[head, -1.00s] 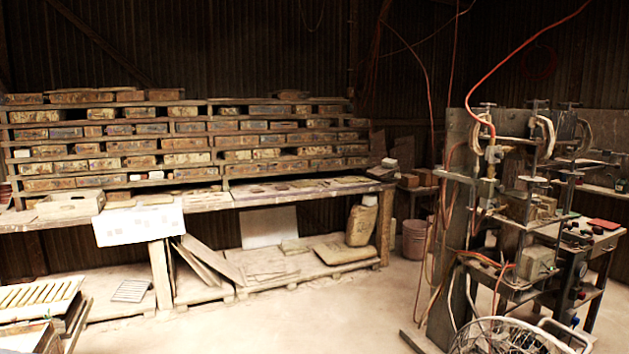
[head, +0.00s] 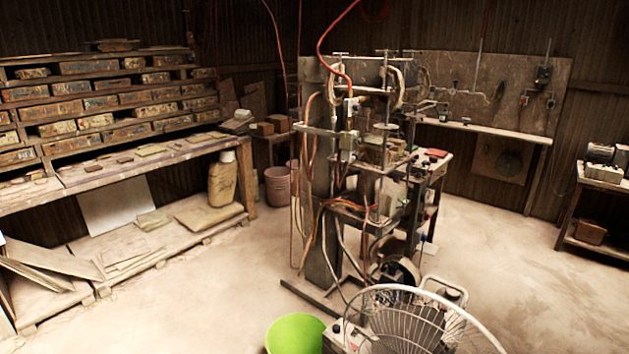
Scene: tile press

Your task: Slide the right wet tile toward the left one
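Neither of my grippers is in view. I cannot pick out two wet tiles for certain. Several small flat pieces lie on the long wooden bench (head: 20,204) at the left, among them a pale flat piece (head: 150,150). They are too small to tell whether they are wet tiles. The tile press (head: 322,170), a tall metal frame with red hoses, stands in the middle of the view.
A wire-caged fan (head: 425,315) and a bright green tub (head: 294,334) stand in front of the press. The floor is clear at the right and between bench and press.

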